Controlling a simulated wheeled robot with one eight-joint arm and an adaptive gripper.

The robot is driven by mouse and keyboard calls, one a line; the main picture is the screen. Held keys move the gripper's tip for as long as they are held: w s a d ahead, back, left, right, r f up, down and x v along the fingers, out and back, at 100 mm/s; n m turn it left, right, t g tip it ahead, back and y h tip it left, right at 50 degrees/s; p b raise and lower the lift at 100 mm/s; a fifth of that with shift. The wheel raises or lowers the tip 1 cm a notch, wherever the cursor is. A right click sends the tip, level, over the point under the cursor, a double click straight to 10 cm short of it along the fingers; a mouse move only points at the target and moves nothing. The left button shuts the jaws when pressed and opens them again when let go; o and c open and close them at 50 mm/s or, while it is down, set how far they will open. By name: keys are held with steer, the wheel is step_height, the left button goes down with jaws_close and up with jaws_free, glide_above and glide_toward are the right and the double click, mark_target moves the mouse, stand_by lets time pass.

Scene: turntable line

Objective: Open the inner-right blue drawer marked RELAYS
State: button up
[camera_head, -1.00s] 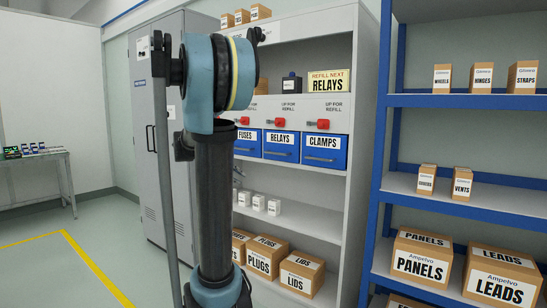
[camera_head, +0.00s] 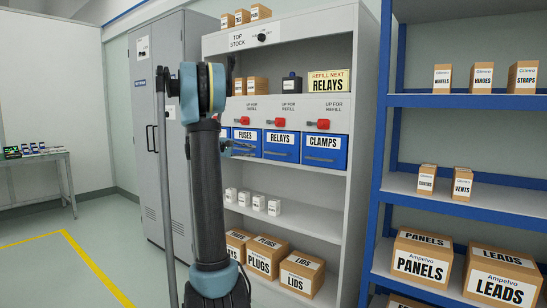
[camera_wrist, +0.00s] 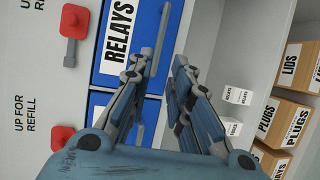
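In the head view my gripper (camera_head: 243,148) shows small beside the FUSES drawer, partly hidden by my arm.
The FUSES drawer (camera_head: 246,142) and CLAMPS drawer (camera_head: 321,149) flank it. Red latches, one of them a red latch (camera_head: 283,122) above RELAYS, stick out. Small white boxes (camera_head: 259,203) stand on the shelf below. A blue rack (camera_head: 385,150) stands right. Floor at left is clear.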

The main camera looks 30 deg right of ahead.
mark_target(274, 153)
steer(key=d+f, duration=0.1)
steer(key=d, duration=0.4)
steer(key=d+f, duration=0.1)
steer(key=d, duration=0.9)
steer(key=shift+s+f, duration=0.1)
steer(key=shift+f, duration=0.3)
steer(key=shift+c, duration=0.6)
steer(key=shift+a, duration=0.1)
jaws_close()
